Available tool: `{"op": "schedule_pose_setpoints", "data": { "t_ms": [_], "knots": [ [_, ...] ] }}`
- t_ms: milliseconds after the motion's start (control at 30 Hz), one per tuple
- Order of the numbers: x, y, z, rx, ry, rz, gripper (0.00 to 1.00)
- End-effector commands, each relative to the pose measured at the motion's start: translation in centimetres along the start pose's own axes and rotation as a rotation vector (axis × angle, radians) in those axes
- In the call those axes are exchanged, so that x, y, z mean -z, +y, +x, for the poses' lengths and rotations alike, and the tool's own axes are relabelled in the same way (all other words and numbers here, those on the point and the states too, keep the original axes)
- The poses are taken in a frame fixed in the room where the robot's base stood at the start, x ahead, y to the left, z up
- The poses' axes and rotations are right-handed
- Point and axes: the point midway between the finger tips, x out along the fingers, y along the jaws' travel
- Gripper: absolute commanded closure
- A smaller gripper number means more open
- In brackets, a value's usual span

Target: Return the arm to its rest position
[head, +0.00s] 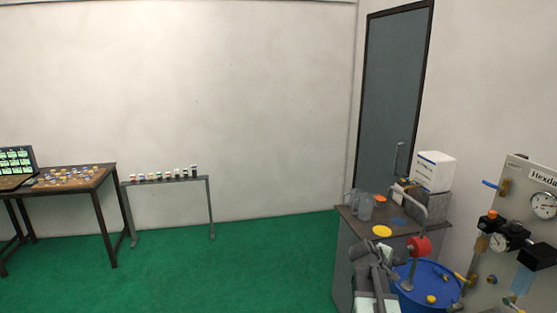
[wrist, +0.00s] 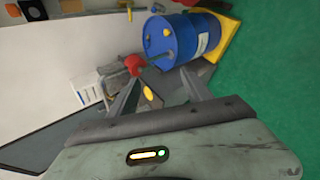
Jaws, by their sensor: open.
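My gripper (wrist: 158,78) is open, with its two grey fingers spread apart and nothing held between them. In the head view my gripper and wrist (head: 378,262) show at the lower right, in front of a grey cabinet and beside a blue drum (head: 432,287). The blue drum also shows in the wrist view (wrist: 172,40), beyond the fingertips. A red part (head: 418,247) on a bent grey pipe is close by in the head view. A red part (wrist: 133,65) also shows near the left fingertip in the wrist view; I cannot tell whether they touch.
The cabinet top (head: 350,213) carries glass jars (head: 365,208), a yellow disc (head: 382,231) and a white box (head: 435,171). A gauge panel (head: 520,215) stands at the far right. A table (head: 95,178) and a bottle rack (head: 165,181) stand left. The green floor (head: 250,270) between is clear.

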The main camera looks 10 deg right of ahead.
Motion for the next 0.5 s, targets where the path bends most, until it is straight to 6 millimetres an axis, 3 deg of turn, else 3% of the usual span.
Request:
{"op": "schedule_pose_setpoints", "data": {
  "t_ms": [33, 200, 300, 500],
  "knots": [
    [2.2, -3.4, -2.1, 0.077, 0.03, 0.073, 0.42],
    [8.0, -14.2, -9.0, 0.375, 0.057, 0.308, 0.42],
    [10.0, -19.2, -13.0, 0.52, 0.038, 0.392, 0.42],
    [12.0, -26.9, -20.2, 0.748, -0.031, 0.484, 0.42]
  ]
}}
